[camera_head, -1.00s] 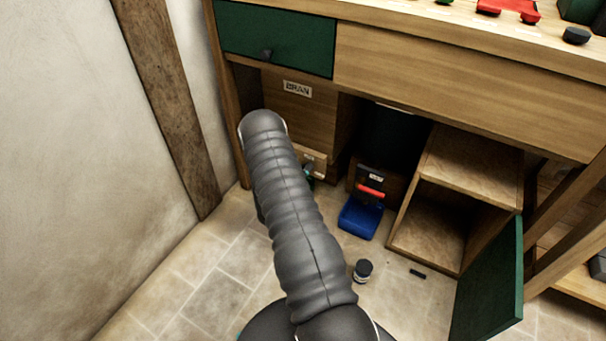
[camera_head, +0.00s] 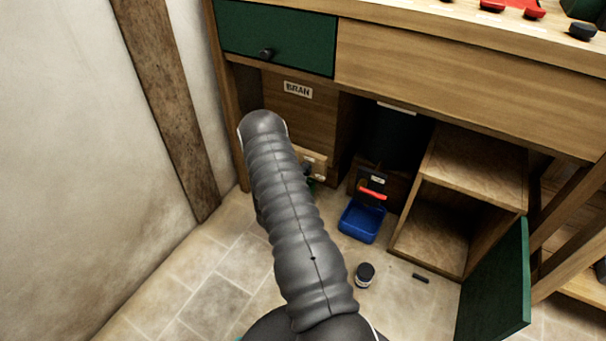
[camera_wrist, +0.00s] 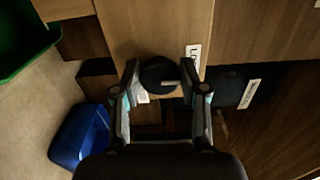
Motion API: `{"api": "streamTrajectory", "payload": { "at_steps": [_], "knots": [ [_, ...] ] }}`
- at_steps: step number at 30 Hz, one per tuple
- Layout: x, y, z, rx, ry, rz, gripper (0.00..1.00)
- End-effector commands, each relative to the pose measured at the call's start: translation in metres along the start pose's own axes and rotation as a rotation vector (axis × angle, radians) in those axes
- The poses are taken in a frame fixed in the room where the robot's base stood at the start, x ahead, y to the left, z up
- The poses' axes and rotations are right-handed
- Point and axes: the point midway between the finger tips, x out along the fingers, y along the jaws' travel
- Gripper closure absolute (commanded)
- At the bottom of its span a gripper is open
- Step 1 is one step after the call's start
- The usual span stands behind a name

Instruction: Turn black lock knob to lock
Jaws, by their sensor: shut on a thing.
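The black lock knob (camera_wrist: 158,72) is round, with a pale pointer line that points to the right in the wrist view. It sits on a wooden panel beside a white label (camera_wrist: 193,58), whose text I can only partly read. My gripper (camera_wrist: 160,84) has one finger on each side of the knob and is shut on it. In the head view my grey arm covers the knob, and only a small dark part of the gripper (camera_head: 308,169) shows beside the arm, near the small labels.
A blue open bin (camera_head: 361,222) stands on the floor below a red handle (camera_head: 372,193). A dark-lidded jar (camera_head: 364,275) and a small dark bar (camera_head: 420,278) lie nearby. A green door (camera_head: 497,285) stands open at right. A green container (camera_wrist: 20,40) shows in the wrist view.

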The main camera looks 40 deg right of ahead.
Motion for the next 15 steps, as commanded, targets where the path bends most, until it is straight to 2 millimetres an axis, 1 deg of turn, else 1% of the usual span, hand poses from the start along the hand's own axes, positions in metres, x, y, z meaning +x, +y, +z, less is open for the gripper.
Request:
{"api": "streamTrajectory", "payload": {
  "at_steps": [6, 15],
  "knots": [
    [0.0014, -0.0004, -0.0003, -0.054, 0.002, -0.001, 0.92],
    [0.0013, -0.0004, -0.0002, -0.07, 0.001, -0.001, 0.92]
  ]
}}
